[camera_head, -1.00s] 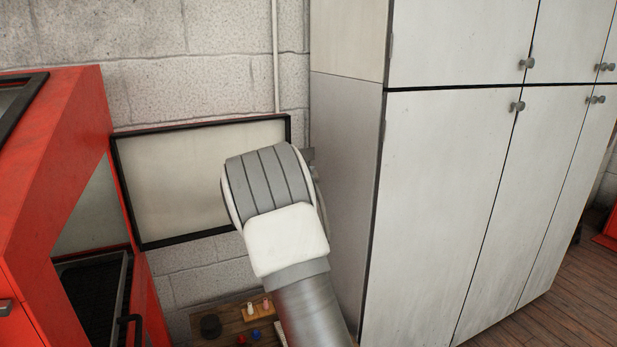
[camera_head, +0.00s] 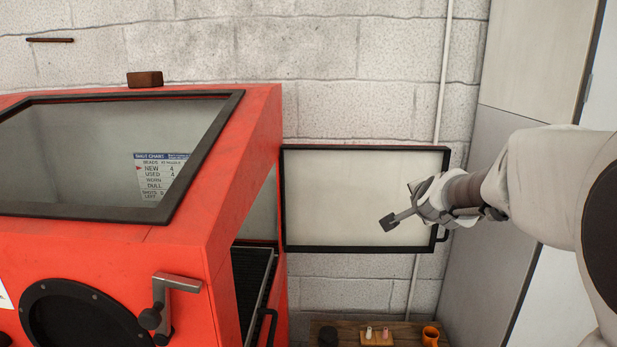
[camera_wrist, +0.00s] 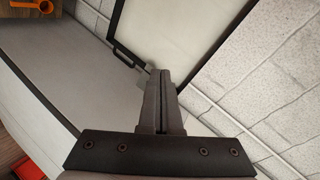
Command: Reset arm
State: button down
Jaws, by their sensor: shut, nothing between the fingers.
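My gripper (camera_head: 390,222) is at the right of the head view, in front of the open framed door of the red cabinet. In the wrist view my gripper (camera_wrist: 160,76) has its two fingers together with nothing between them. The open door panel (camera_head: 350,200) is pale with a black frame and a black handle at its lower right. It also shows in the wrist view (camera_wrist: 185,30), beyond the fingertips. I cannot tell whether the fingertips touch the frame.
The red cabinet (camera_head: 240,150) stands at left with a window on top and an open side. A tall grey cabinet (camera_head: 470,190) stands at right. A pipe runs up the block wall.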

jog(key=s+a+r+n+g+y+p, duration=0.1)
jog(key=s+a+n+y, duration=0.1)
jog(key=s+a+n, duration=0.35)
jog(key=s+a+n+g+y, duration=0.1)
jog(key=s+a+n+g, duration=0.15)
jog(key=s, duration=0.65)
jog(key=s+f+n+g+p, duration=0.1)
jog(key=s+f+n+g, duration=0.1)
jog(key=s, duration=0.7)
jog(key=s+a+f+n+g+p, duration=0.1)
jog(key=s+f+n, duration=0.2)
jog(key=s, duration=0.7)
jog(key=shift+s+n+g+h, duration=0.25)
jog(key=shift+n+g+h, duration=0.1)
jog(key=shift+n, duration=0.55)
jog(key=shift+d, duration=0.15)
